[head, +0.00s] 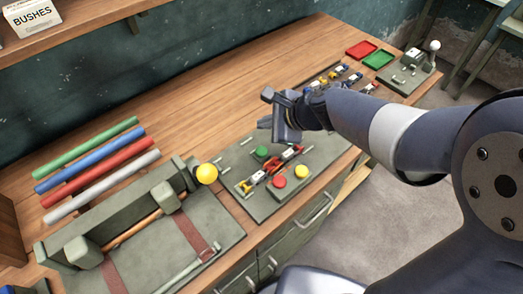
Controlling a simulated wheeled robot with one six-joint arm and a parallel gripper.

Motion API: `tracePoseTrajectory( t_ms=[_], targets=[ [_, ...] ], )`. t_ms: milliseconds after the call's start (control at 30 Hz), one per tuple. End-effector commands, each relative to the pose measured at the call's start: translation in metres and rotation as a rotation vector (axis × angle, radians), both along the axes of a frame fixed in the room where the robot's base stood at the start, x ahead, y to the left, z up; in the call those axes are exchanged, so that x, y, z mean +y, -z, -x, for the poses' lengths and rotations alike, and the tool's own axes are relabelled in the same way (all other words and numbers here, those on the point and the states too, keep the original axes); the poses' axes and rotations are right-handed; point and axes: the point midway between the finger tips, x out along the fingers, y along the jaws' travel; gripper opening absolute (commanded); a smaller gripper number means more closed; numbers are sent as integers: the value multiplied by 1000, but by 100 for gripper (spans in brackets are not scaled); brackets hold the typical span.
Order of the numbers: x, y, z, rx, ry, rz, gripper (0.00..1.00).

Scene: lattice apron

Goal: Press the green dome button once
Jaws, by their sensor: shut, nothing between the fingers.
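The green dome button (261,152) sits on a grey-green panel (264,208) on the wooden bench, near the panel's back left. A red dome button (279,182) and a yellow dome button (302,171) sit nearer the panel's front edge. My gripper (275,118) is shut and empty. It appears above the back part of the panel, beyond the green button in the picture and apart from it. The exact height of the gripper over the panel is hard to tell. The green button is in plain view.
Small red, white and yellow parts (283,160) lie across the panel between the buttons. A fixture with a yellow ball knob (207,173) stands to the left. Coloured rods (90,145) lie at the far left. Red (361,49) and green (379,59) trays sit at the back right.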

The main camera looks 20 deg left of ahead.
Motion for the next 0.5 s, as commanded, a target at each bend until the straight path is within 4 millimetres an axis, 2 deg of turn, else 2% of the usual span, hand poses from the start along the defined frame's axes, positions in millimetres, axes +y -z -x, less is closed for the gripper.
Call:
tracePoseTrajectory(
  t_ms=[33,500],
  targets=[
    [0,10,0,1,-1,1,0],
    [0,68,0,1,1,0,0]
  ],
)
